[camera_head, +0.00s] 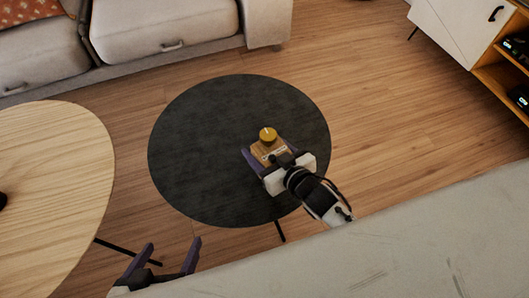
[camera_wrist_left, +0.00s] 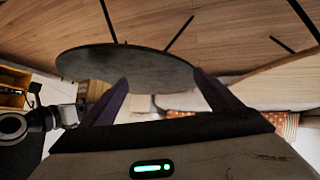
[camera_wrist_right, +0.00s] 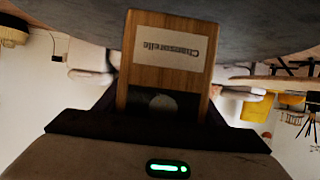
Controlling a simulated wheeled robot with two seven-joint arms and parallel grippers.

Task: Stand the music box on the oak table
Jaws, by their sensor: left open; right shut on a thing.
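The music box (camera_head: 262,151) is a small wooden block with a round golden knob. Its pale label, upside down, shows in the right wrist view (camera_wrist_right: 165,75). My right gripper (camera_head: 268,153) is shut on it over the dark round table (camera_head: 195,150); I cannot tell whether the box touches the tabletop. The oak table (camera_head: 60,190) is the pale round wooden one at the left, cut off by the picture edge. My left gripper (camera_head: 173,243) is open and empty at the bottom, right of the oak table and short of the dark table.
A light sofa (camera_head: 160,30) stands at the back left. A white and wood cabinet (camera_head: 455,30) is at the upper right. A pale surface (camera_head: 420,240) fills the lower right. A small dark thing (camera_head: 2,200) shows at the oak table's left edge; the visible top is otherwise clear.

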